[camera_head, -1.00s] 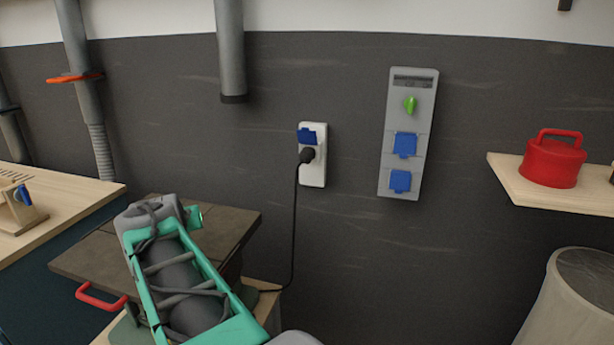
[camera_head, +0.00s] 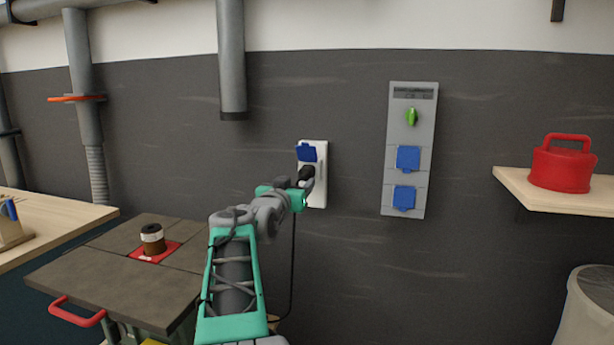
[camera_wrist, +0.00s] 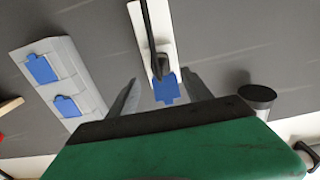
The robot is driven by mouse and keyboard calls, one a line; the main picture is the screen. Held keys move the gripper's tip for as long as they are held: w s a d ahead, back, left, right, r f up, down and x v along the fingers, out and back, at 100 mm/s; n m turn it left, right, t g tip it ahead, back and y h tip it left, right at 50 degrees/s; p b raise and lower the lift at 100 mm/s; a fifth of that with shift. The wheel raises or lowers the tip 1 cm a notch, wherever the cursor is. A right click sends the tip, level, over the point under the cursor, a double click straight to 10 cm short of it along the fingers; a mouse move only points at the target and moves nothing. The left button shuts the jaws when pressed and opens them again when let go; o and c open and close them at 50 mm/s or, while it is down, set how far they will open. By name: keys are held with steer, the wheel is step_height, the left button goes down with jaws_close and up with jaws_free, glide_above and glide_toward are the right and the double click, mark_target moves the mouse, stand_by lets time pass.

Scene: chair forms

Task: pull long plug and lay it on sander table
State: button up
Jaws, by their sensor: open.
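The black long plug (camera_head: 307,172) is in the white wall socket (camera_head: 320,192) below its raised blue flap, with its cord hanging down. In the wrist view the plug (camera_wrist: 159,66) and cord lie between the two fingers of my gripper (camera_wrist: 160,80), which are apart. In the head view my gripper (camera_head: 300,182) is at the socket, partly covering the plug. Whether a finger touches the plug cannot be told. The sander table (camera_head: 95,275), dark grey with a spindle (camera_head: 152,238) in a red insert, stands lower left. Its top beside the spindle is bare.
A grey panel (camera_head: 409,150) with blue-flapped sockets and a green knob is right of the socket. A grey pipe (camera_head: 231,60) hangs above left. A wooden bench (camera_head: 65,225) is at left.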

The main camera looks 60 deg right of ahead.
mark_target(302, 179)
steer(key=d+p, duration=0.1)
steer(key=d, duration=0.2)
steer(key=w+d+p, duration=0.1)
steer(key=d+p, duration=0.3)
steer(key=d, duration=0.1)
steer(key=shift+w+d, duration=0.2)
steer(key=shift+d, duration=0.15)
steer(key=shift+b, duration=0.6)
stand_by(0.6)
jaws_close()
stand_by(0.7)
steer(key=shift+a+f, duration=0.1)
steer(key=shift+f, duration=0.05)
steer(key=shift+a+b, duration=0.2)
steer(key=shift+b, duration=0.2)
steer(key=shift+s+a+r+b, duration=0.1)
steer(key=shift+s+a+b, duration=0.05)
steer(key=shift+a+b, duration=0.7)
steer(key=shift+s+a+r+b, duration=0.1)
steer(key=shift+s+a+b, duration=0.05)
steer(key=shift+a+b, duration=0.7)
steer(key=shift+s+a+b, duration=0.15)
steer(key=shift+a+b, duration=0.5)
steer(key=shift+a, duration=0.35)
